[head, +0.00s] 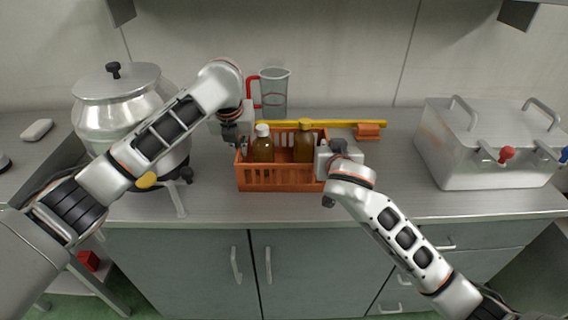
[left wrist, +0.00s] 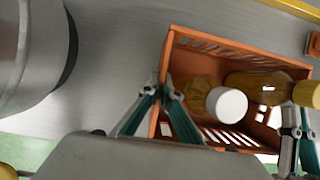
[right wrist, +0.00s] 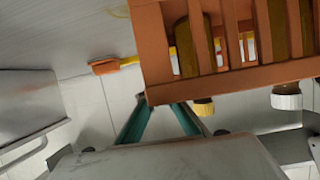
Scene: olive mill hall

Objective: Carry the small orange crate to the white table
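The small orange crate (head: 282,178) is on the steel counter; I cannot tell whether it is lifted slightly. My left gripper (head: 240,147) is at the crate's left end. In the left wrist view its fingers (left wrist: 160,84) close on that end wall, one inside and one outside. My right gripper (head: 324,165) is at the right end. In the right wrist view its fingers (right wrist: 155,100) straddle that wall, the inner tip hidden by the crate. No white table is in view.
A lidded steel pot (head: 115,98) stands left, close to my left arm. A measuring jug (head: 274,92) and a yellow-handled brush (head: 367,131) are behind the crate. A steel box (head: 485,145) stands right. Bare counter (head: 395,185) lies between crate and box. Cabinets (head: 310,270) are below.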

